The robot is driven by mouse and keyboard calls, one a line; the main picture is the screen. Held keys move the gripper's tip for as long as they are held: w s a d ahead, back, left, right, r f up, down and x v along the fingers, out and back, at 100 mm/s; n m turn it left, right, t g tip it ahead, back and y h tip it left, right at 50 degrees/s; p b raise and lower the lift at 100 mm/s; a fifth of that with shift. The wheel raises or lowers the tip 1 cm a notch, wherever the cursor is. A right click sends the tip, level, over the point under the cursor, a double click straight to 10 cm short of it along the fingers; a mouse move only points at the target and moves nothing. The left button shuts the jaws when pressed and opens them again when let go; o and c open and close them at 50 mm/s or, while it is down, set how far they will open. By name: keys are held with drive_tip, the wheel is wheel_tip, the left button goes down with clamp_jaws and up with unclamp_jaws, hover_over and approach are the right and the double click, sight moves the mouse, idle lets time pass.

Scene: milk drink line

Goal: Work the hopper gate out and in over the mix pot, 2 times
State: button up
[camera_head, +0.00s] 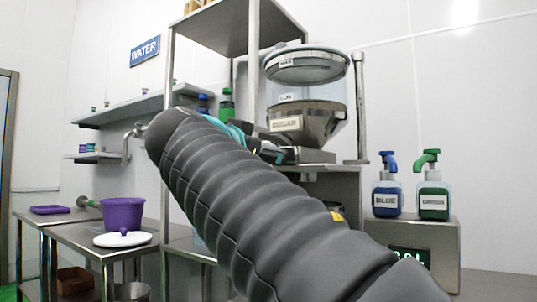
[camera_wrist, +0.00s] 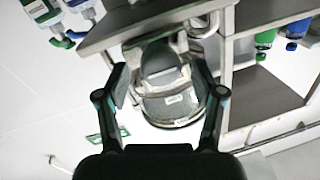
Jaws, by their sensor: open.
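The hopper (camera_head: 306,97) is a clear drum with a metal cone marked SUGAR, standing on a metal stand. It appears upside down in the wrist view (camera_wrist: 172,105), beyond my open fingers. My gripper (camera_wrist: 162,82) is open, with its fingers spread to either side of the hopper's lower part in that view. I see nothing clearly held. The hopper gate under the cone is not clearly distinguishable; my arm covers part of that area in the head view. A purple pot (camera_head: 122,214) stands on the left table.
A blue pump bottle (camera_head: 387,198) and a green pump bottle (camera_head: 433,200) stand on a box at right. A white lid (camera_head: 122,239) lies on the left table. A metal shelf (camera_head: 228,32) overhangs left of the hopper. An upright metal post (camera_head: 361,105) stands right of it.

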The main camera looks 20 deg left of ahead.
drive_tip(key=s, duration=0.9)
drive_tip(key=shift+s+a, duration=0.25)
drive_tip(key=shift+a, duration=0.15)
idle(0.6)
